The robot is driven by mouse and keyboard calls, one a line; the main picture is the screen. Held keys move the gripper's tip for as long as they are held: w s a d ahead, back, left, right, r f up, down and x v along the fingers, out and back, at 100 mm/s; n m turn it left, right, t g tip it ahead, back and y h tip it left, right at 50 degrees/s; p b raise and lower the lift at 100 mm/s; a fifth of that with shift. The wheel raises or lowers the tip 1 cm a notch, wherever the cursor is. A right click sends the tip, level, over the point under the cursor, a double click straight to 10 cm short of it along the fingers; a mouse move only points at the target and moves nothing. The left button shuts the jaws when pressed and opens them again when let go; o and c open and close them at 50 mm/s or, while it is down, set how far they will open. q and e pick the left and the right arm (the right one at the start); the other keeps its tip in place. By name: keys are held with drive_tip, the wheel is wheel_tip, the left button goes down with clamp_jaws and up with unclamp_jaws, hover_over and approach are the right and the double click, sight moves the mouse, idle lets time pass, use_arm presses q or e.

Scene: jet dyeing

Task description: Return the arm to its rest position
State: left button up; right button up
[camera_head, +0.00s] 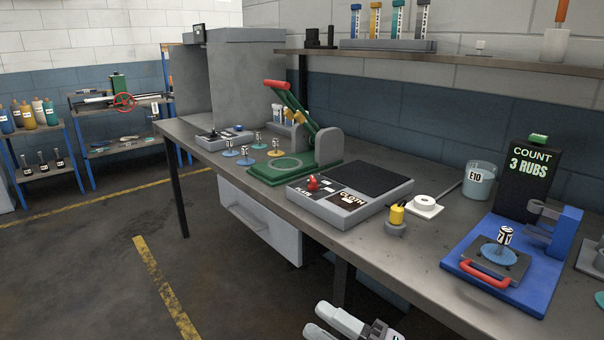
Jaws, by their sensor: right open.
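My right gripper (318,320) shows at the bottom edge of the head view, low and in front of the workbench (425,255). Its two pale fingers point left and stand apart, with nothing between them. Most of the arm behind it is cut off by the picture's edge. The gripper appears clear of the bench's front edge. My left gripper is not in view.
The bench holds a green press with a red handle (277,84), a grey board with a red knob (313,184), a yellow-topped weight (397,215), an E10 beaker (481,180), and a blue rub tester (470,270) beside a counter display (526,180). Floor at left is open.

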drive_tip(key=s+d+f+m+h, duration=0.8)
drive_tip(key=f+m, duration=0.4)
drive_tip(key=s+d+f+m+h, duration=0.7)
drive_tip(key=d+f+m+h, duration=0.1)
drive_tip(key=f+m, duration=0.4)
drive_tip(key=shift+s+d+g+p, duration=0.25)
drive_tip(key=shift+s+g+p, duration=0.05)
drive_tip(key=shift+s+p, duration=0.1)
